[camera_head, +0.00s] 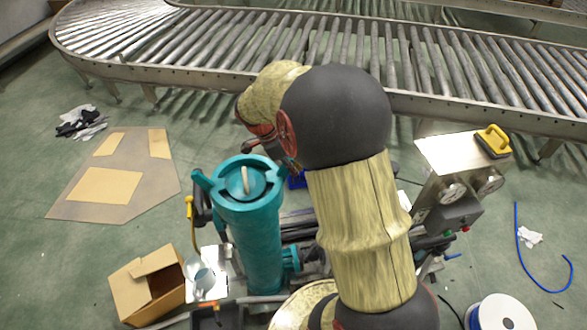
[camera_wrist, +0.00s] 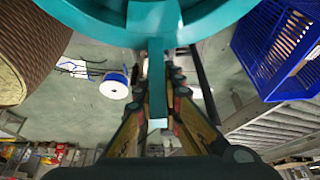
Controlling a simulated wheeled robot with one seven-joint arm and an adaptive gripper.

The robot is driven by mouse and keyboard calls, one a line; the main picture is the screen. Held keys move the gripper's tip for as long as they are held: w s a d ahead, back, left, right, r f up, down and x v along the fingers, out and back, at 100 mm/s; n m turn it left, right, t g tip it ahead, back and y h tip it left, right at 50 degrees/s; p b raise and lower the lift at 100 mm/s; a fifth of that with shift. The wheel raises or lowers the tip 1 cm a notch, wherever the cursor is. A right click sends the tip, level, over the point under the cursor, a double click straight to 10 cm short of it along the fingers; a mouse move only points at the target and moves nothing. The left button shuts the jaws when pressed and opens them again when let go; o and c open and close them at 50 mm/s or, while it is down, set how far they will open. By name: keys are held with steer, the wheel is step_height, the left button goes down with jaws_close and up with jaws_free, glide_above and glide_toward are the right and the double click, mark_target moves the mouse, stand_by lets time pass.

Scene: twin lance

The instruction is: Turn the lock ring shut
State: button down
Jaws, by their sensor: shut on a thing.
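A teal upright cylinder (camera_head: 256,245) stands at the centre of the head view, with a teal lock ring (camera_head: 222,190) around its top. A round lid (camera_head: 236,180) with a pale bar sits inside the ring. One lug of the ring sticks out to the left and another to the right, toward my arm. In the wrist view the ring (camera_wrist: 205,22) curves across the top, and its lug (camera_wrist: 157,108) points down between my fingers. My gripper (camera_wrist: 158,88) is shut on this lug. In the head view my arm mostly hides the gripper.
A roller conveyor (camera_head: 210,55) crosses the back. A panel with gauges (camera_head: 452,192) and a yellow-handled item (camera_head: 492,141) stands right of my arm. An open cardboard box (camera_head: 148,288) is at front left. A blue crate (camera_wrist: 275,48) and white spool (camera_wrist: 114,87) show in the wrist view.

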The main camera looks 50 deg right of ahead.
steer(key=shift+s+a, duration=0.1)
steer(key=shift+s, duration=0.05)
steer(key=c, duration=2.3)
jaws_free()
steer(key=o, duration=0.4)
steer(key=shift+r, duration=0.1)
steer(key=v, duration=1.2)
